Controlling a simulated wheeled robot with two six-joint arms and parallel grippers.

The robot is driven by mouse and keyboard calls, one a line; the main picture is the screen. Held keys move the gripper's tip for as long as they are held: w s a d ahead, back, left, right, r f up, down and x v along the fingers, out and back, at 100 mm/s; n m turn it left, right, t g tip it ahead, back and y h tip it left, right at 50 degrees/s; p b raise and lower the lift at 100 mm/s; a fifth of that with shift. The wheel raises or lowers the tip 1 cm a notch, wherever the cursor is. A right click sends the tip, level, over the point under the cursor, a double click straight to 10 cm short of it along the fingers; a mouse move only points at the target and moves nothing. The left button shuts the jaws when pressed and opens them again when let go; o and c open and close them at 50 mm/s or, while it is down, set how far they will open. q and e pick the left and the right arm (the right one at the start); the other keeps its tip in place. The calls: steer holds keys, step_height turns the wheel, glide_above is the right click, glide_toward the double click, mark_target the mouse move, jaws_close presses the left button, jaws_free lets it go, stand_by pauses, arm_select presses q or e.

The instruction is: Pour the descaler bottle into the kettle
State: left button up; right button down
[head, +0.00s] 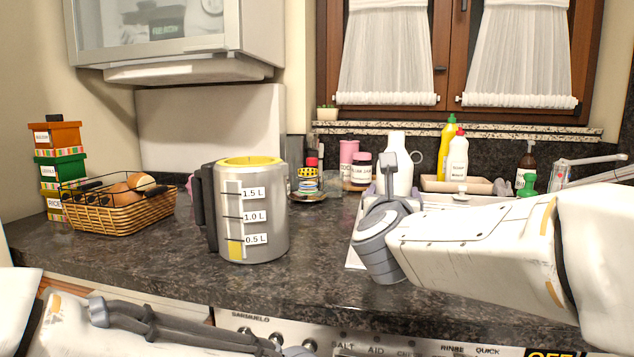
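The kettle (262,212) is a silver jug with a dark handle on its left and a yellow top. It stands upright on the dark counter. Its gauge is marked 0.5, 1.0 and 1.5 L and shows yellow only near the bottom. A white bottle (398,143), perhaps the descaler, stands upright right of the kettle, its lower part hidden behind my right gripper (388,168). That gripper points up and away in front of it; contact and finger opening cannot be told. My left gripper (292,349) is low at the bottom edge, partly cut off, its opening unclear.
A wire-topped basket (115,211) of round items and stacked boxes (58,165) stand at the left. Jars (360,171) and a tray (437,185) with yellow and white bottles stand behind. The counter between basket and kettle is clear.

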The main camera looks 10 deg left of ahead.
stand_by(0.4)
steer(key=shift+f+b, duration=1.1)
steer(key=shift+f, duration=1.35)
steer(key=shift+r, duration=0.15)
